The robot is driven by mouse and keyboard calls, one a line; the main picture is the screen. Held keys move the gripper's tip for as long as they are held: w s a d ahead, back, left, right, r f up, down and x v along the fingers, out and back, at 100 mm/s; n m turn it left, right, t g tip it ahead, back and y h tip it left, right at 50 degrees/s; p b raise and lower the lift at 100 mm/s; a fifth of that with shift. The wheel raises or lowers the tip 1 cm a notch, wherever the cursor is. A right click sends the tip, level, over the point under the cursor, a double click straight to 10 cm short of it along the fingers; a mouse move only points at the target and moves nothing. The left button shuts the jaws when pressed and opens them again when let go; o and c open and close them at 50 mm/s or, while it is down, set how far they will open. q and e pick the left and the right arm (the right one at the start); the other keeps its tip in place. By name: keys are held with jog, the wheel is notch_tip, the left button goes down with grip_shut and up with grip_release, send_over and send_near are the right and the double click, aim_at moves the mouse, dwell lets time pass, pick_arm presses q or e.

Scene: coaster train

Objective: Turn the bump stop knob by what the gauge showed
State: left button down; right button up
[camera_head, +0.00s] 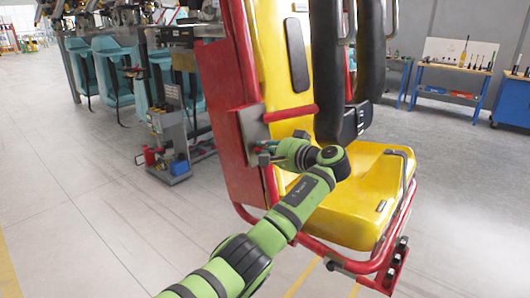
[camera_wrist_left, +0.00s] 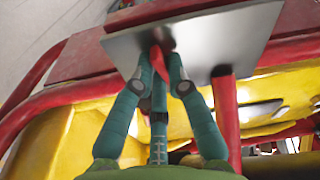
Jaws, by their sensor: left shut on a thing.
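My left gripper (camera_head: 268,152) reaches in to the side of the red and yellow coaster seat (camera_head: 380,195). In the left wrist view my left gripper (camera_wrist_left: 158,72) has its teal fingers closed around a small red knob (camera_wrist_left: 161,50) in front of a grey metal plate (camera_wrist_left: 205,38). The plate (camera_head: 252,128) is on the red side of the seat back in the head view. The fingers hide most of the knob, so its angle cannot be read. No gauge can be made out. My right gripper is not in view.
A red bar (camera_head: 290,114) runs just above my gripper, beside the plate. A small cart (camera_head: 170,135) stands on the floor to the left. Teal seats (camera_head: 110,65) hang behind it. Blue workbenches (camera_head: 450,85) with tools stand at the back right.

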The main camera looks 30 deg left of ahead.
pick_arm(q)
jog(key=shift+d+f, duration=0.1)
jog(key=c, duration=1.2)
grip_release()
jog(key=shift+d, duration=0.15)
jog(key=v, duration=1.2)
jog(key=shift+s, duration=0.1)
